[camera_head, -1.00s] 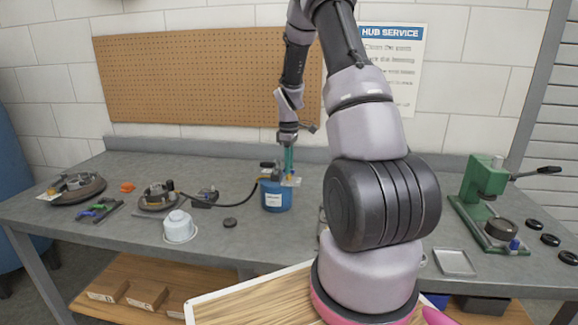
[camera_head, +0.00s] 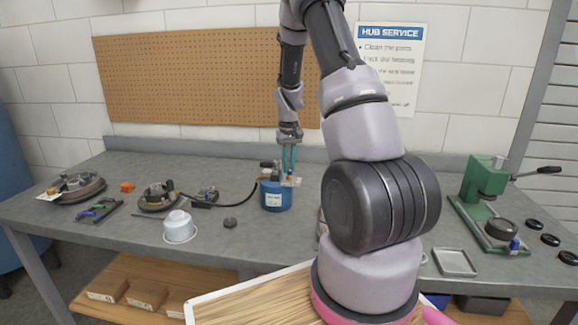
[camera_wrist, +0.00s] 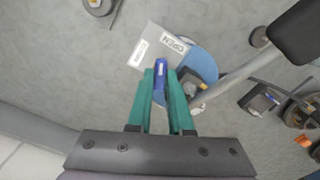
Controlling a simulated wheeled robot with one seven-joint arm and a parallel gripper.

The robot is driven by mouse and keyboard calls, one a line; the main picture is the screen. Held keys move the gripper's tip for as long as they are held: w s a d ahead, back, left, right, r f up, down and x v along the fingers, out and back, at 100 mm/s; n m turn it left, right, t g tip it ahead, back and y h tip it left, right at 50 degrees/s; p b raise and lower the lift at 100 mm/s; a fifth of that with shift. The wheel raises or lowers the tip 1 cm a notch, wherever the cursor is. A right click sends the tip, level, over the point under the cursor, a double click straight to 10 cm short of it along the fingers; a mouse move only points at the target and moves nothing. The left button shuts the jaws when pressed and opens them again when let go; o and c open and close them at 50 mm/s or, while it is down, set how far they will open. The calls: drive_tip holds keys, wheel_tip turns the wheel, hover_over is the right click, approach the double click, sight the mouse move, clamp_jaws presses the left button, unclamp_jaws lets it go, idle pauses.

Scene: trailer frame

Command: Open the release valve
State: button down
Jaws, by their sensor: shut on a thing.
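The release valve's blue handle (camera_wrist: 160,82) shows in the wrist view between the teal fingers of my gripper (camera_wrist: 160,76), which are shut on it. It lies over a pale plate (camera_wrist: 150,44) marked OPEN, with a second label that I cannot read. Beside and below the plate is the blue canister (camera_wrist: 199,58). In the head view the blue canister (camera_head: 276,198) stands upright on the bench, and my gripper (camera_head: 289,170) points down at the valve on its top. The handle itself is too small to make out there.
A black hose (camera_head: 238,202) runs from the canister to a small dark fitting on the grey bench (camera_head: 330,178). A green press (camera_head: 488,200) stands at right.

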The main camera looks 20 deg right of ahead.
sight(289, 169)
drive_tip(key=m, duration=0.4)
drive_tip(key=shift+m, duration=0.4)
idle(0.4)
drive_tip(key=c, duration=0.8)
unclamp_jaws()
wheel_tip(289, 169, up, 11)
drive_tip(key=shift+f, duration=0.1)
